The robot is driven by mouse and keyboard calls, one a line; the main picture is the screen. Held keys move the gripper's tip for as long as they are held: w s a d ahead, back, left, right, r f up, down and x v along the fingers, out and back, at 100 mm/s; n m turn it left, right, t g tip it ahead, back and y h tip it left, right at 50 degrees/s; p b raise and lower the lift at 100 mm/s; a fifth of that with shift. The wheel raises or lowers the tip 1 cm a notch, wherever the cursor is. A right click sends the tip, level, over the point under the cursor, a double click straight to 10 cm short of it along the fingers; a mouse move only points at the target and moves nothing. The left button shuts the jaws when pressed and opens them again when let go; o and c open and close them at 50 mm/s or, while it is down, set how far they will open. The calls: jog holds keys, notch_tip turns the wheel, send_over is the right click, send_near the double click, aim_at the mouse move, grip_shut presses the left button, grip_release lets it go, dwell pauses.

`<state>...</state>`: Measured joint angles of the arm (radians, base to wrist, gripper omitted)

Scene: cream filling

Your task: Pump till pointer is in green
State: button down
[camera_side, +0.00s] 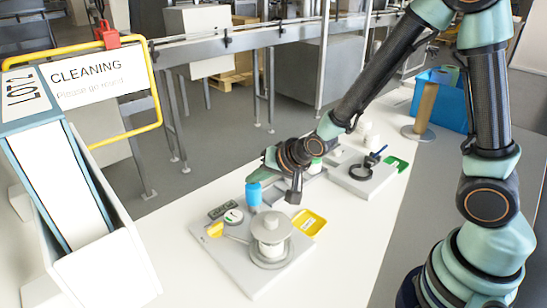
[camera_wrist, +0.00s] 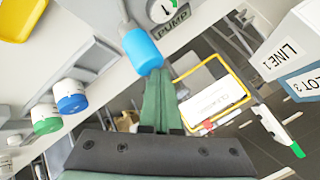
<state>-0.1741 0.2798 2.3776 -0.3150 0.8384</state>
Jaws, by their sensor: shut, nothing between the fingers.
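The blue handle (camera_side: 253,193) stands upright on the grey plate (camera_side: 250,282); in the wrist view the blue handle (camera_wrist: 142,50) sits on a grey rod. The round gauge (camera_side: 233,216) lies beside it, next to a dark PUMP label (camera_wrist: 172,22). The gauge also shows in the wrist view (camera_wrist: 163,10), cut by the top edge; its pointer's position relative to the green is too small to tell. My gripper (camera_side: 257,177) is shut and empty, its teal fingertips just above the blue handle. In the wrist view the fingertips (camera_wrist: 157,76) point at it; contact cannot be told.
A white lidded pot (camera_side: 271,232) stands on the plate, beside a yellow tray (camera_side: 308,222). A second grey plate with a black ring clamp (camera_side: 361,170) lies right. Jars with blue (camera_wrist: 71,103) and green (camera_wrist: 46,126) lids stand nearby. A chute (camera_side: 60,170) rises left.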

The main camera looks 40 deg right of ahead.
dwell(0.3)
jog(key=shift+r, duration=1.5)
jog(key=shift+r, duration=3)
send_over(256, 187)
jog(key=shift+s+a+f, duration=0.1)
jog(key=shift+f, duration=2.95)
